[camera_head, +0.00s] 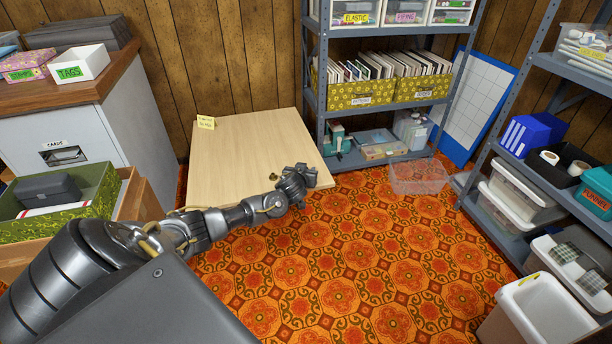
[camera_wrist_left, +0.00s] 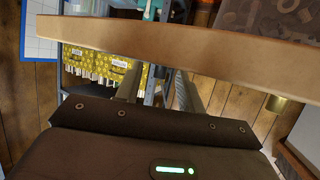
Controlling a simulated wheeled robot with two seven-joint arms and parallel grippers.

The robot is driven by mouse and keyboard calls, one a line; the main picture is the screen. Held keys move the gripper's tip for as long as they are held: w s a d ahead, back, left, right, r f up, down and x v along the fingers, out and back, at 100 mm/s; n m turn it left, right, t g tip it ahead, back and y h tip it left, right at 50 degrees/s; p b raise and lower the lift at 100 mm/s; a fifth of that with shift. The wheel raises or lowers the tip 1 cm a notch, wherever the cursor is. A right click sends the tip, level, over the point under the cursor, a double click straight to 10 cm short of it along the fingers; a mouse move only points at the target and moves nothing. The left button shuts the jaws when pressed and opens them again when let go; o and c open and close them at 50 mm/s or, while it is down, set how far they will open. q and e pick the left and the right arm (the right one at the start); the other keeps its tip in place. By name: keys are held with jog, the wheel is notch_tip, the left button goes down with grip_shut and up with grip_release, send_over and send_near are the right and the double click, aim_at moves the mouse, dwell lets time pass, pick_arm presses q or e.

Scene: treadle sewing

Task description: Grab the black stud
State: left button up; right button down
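My left gripper (camera_head: 308,177) hangs over the front right part of a pale wooden tabletop (camera_head: 235,150). In the left wrist view two grey fingers (camera_wrist_left: 158,90) stand apart with nothing seen between them, so it looks open. A small dark, brassy piece (camera_head: 273,177) sits on the tabletop just left of the gripper, apart from it. I cannot tell whether it is the black stud. In the left wrist view a wooden edge (camera_wrist_left: 180,45) crosses beyond the fingers, and a small brass cylinder (camera_wrist_left: 279,103) shows at the right. My right gripper is out of view.
A yellow note (camera_head: 206,122) stands at the tabletop's back left corner. A grey shelf unit (camera_head: 322,90) stands behind and right, with a clear bin (camera_head: 418,178) before it. A drawer cabinet (camera_head: 135,125) is at left. The patterned floor (camera_head: 370,260) is open at front right.

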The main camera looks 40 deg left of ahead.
pick_arm(q)
jog(key=shift+w, duration=0.15)
grip_shut()
dwell(0.4)
